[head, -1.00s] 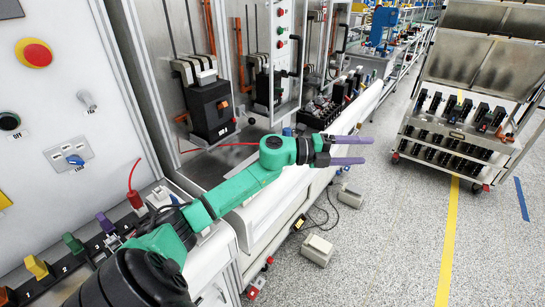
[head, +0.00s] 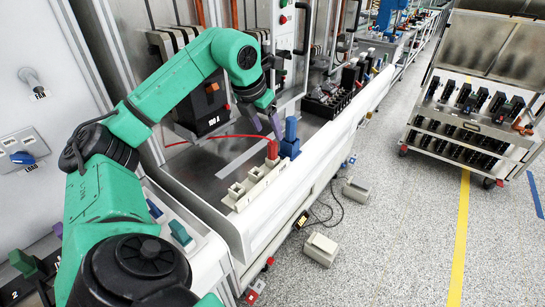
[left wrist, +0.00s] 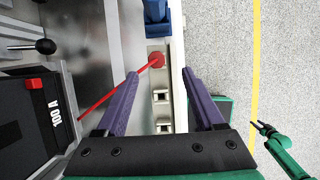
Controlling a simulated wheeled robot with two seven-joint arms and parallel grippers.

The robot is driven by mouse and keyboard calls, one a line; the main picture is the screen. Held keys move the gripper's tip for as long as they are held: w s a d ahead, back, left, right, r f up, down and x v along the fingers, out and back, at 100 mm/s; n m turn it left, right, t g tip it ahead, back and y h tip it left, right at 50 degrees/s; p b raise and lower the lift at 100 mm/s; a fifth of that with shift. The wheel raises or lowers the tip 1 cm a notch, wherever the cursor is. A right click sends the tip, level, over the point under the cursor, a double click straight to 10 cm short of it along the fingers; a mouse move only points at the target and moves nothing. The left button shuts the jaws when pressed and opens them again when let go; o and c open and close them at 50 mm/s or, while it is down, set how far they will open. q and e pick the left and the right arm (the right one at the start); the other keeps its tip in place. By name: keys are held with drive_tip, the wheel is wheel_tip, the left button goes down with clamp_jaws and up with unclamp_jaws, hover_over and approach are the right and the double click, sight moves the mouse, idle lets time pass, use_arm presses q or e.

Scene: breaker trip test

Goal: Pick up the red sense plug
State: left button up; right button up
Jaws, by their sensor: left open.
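The red sense plug (head: 272,150) stands upright in a pale holder strip (head: 262,186) on the bench ledge. Its red lead runs left over the metal floor. In the left wrist view the red plug (left wrist: 157,60) shows from above, just beyond and between the fingertips. My left gripper (head: 264,122) points down just above the plug, its purple jaws apart and empty. They also show spread in the left wrist view (left wrist: 160,76). They do not visibly touch the plug. A green arm, apparently my right, with a small dark gripper (left wrist: 260,126) shows at the lower right; its jaws are unclear.
A blue plug (head: 290,140) stands close behind the red one. Empty sockets (left wrist: 162,96) lie on the near side of the strip. A black breaker marked 100 A (left wrist: 40,118) is at the left. A cart (head: 465,120) of black units stands at the right.

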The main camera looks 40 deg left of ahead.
sight(272, 143)
use_arm(q)
drive_tip(key=x, duration=0.3)
drive_tip(key=p+x, duration=0.1)
drive_tip(key=x, duration=0.3)
drive_tip(key=shift+a+p, duration=0.2)
drive_tip(key=shift+p, duration=0.1)
drive_tip(key=shift+w+a+f, duration=0.1)
drive_tip(key=shift+w+f, duration=0.15)
drive_tip(key=shift+f, duration=0.3)
clamp_jaws()
